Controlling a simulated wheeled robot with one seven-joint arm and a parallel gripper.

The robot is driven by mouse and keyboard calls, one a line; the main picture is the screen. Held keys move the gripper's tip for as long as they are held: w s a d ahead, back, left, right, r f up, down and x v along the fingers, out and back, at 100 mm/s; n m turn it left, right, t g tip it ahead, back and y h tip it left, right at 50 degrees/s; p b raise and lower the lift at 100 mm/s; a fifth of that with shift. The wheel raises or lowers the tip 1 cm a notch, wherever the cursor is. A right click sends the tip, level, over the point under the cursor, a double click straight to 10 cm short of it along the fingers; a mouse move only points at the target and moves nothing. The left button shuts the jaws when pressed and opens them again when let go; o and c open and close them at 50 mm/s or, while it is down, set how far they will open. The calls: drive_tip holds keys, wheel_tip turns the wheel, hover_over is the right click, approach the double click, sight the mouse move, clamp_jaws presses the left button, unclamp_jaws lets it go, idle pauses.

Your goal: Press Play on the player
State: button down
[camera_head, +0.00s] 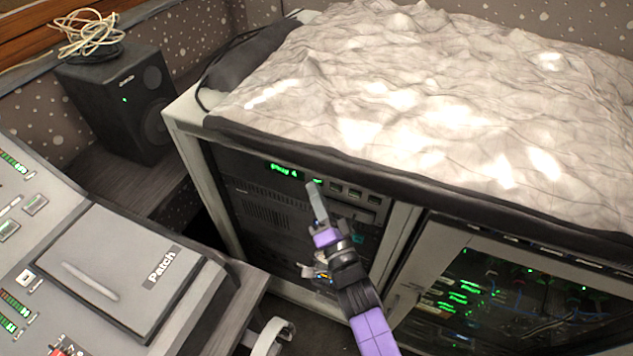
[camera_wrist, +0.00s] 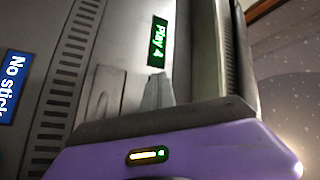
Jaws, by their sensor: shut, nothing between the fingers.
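The player (camera_head: 258,187) is a dark unit at the top of the left rack bay. Its green display (camera_head: 284,171) reads "Play 4", and the display also shows in the wrist view (camera_wrist: 158,42), turned sideways. A row of small grey buttons (camera_head: 354,193) runs to the right of the display, with a small green-lit spot (camera_head: 318,181) at its left end. My gripper (camera_head: 312,188) is shut and empty, its tips at the player's front just below the green spot. In the wrist view the fingertips (camera_wrist: 156,82) are beside the display. I cannot tell whether they touch a button.
A crumpled pale cover (camera_head: 420,90) lies over the rack top. A blue "No stick" screen (camera_wrist: 12,85) shows in the wrist view. At left are a mixing desk with a "Patch" panel (camera_head: 110,270) and a black speaker (camera_head: 115,100). A glass-fronted bay (camera_head: 510,300) is at right.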

idle(0.3)
drive_tip(key=shift+s+a, duration=0.25)
drive_tip(key=shift+s, duration=0.45)
drive_tip(key=shift+s+a+b, duration=0.15)
drive_tip(key=shift+s+a, duration=0.15)
drive_tip(key=shift+s, duration=0.5)
drive_tip(key=shift+s+a+b, duration=0.1)
drive_tip(key=shift+s+a, duration=0.15)
drive_tip(key=shift+s, duration=0.5)
drive_tip(key=shift+s+a+b, duration=0.15)
drive_tip(key=shift+s+a, duration=0.15)
drive_tip(key=shift+s, duration=0.5)
drive_tip(key=shift+n, duration=0.3)
